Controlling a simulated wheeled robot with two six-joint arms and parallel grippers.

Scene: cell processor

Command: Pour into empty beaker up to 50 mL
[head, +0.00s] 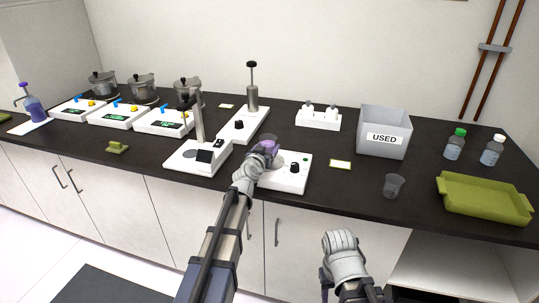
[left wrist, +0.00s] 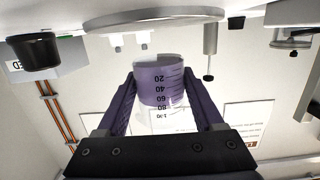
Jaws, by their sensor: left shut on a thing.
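My left gripper (head: 262,156) is shut on a beaker with purple liquid (head: 269,146), at the white stirrer plate (head: 290,178) in the middle of the counter. In the left wrist view the purple beaker (left wrist: 158,76) sits between the two fingers (left wrist: 160,105), with its scale upside down; the purple reaches roughly the 60 to 80 marks. I cannot tell whether the beaker touches the plate. A clear, empty-looking beaker (head: 393,187) stands upright on the counter to the right. My right gripper (head: 342,262) hangs in front of the counter; its fingertips are hidden.
A grey bin marked USED (head: 384,118) stands behind the empty beaker. A green tray (head: 485,199) and two bottles are at the right. A small label card (head: 340,164) lies between the plate and the empty beaker. Other devices and pots fill the left.

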